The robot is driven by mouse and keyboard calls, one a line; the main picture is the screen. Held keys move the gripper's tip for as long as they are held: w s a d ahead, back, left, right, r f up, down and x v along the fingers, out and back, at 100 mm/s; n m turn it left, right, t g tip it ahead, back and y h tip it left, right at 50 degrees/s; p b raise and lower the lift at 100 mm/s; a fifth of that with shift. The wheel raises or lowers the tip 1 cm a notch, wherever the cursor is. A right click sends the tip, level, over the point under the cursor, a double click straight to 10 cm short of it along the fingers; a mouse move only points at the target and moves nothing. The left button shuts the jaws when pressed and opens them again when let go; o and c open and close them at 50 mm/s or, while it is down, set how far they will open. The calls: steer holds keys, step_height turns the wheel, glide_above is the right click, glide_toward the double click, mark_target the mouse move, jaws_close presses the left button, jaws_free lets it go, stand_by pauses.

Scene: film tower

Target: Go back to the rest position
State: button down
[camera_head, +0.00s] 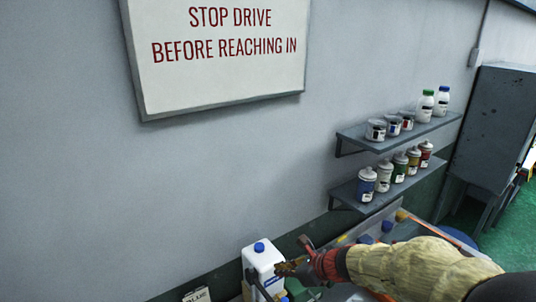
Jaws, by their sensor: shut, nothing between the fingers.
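My gripper (285,268) is at the lower middle of the head view, at the end of my arm, which comes in from the lower right in a yellowish sleeve with a red cuff. Its fingers are small and dark here, pointing left, and look closed with nothing held. They overlap the right side of a white jug with a blue cap (260,248) in the picture. I cannot tell whether they touch it.
Two wall shelves (350,188) hold several bottles and jars right of centre. A white warning sign (215,75) hangs on the grey wall. A dark cabinet (500,125) stands at the right. A partly hidden bench with coloured caps lies behind my arm. Green floor shows at right.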

steer(key=s+d+r+n+g+h, duration=0.1)
steer(key=s+d+r+n, duration=0.2)
steer(key=s+r+n, duration=0.85)
steer(key=s+d+r+n+h, duration=0.2)
steer(key=s+d+n+h, duration=0.4)
steer(key=s+d+n, duration=0.75)
step_height(320, 180, down, 27)
steer(key=s+a+b, duration=0.1)
steer(key=s+b, duration=0.1)
steer(key=b, duration=2.4)
steer(key=shift+s+a+r+n+b, duration=0.2)
steer(key=shift+a+n+b, duration=0.1)
steer(key=shift+a+b, duration=0.1)
